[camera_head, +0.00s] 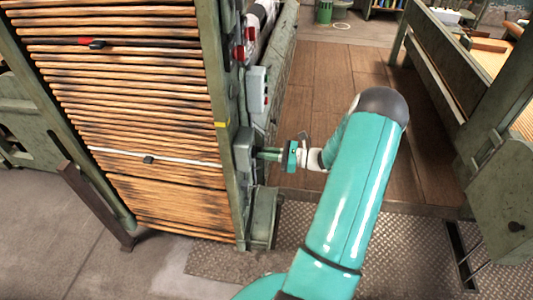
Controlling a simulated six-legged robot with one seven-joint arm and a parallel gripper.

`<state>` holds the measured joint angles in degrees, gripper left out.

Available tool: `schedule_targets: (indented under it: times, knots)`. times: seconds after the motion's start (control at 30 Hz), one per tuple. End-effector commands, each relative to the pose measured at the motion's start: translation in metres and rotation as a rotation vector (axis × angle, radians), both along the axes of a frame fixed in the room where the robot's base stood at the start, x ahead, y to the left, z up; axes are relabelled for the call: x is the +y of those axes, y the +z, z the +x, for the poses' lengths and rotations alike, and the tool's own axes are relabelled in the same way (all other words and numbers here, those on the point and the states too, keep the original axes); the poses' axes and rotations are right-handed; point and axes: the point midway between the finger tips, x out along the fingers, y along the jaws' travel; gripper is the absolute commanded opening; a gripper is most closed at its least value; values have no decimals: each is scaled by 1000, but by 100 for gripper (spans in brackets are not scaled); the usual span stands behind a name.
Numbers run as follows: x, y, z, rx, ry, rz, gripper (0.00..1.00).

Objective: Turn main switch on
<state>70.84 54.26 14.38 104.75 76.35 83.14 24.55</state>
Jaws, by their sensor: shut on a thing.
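The main switch appears to be the grey box (243,151) on the green side post of the slatted wooden machine, left of centre. My gripper (264,154) reaches in from the right, level with this box, with its fingertips against the box's right face. It is shut on the switch's handle, which is mostly hidden by the fingers. The handle's exact angle cannot be made out at this size.
A pale control box (258,89) with small buttons sits higher on the same post. A green frame (487,140) stands at the right. Plank floor (335,85) and a metal tread plate (410,240) lie clear between the machines.

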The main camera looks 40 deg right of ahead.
Motion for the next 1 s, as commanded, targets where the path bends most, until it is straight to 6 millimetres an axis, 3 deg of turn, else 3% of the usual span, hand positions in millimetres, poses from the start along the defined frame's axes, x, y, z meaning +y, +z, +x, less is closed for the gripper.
schedule_targets:
  times: [0.27,0.3,0.4,0.77,1.0]
  knots:
    - [-1,0,0,1,-1,2,0]
    - [-1,0,0,1,-1,2,18]
    - [0,0,0,1,-1,1,34]
    - [-3,0,-4,1,-1,-1,34]
    - [-28,-1,-35,2,-4,0,34]
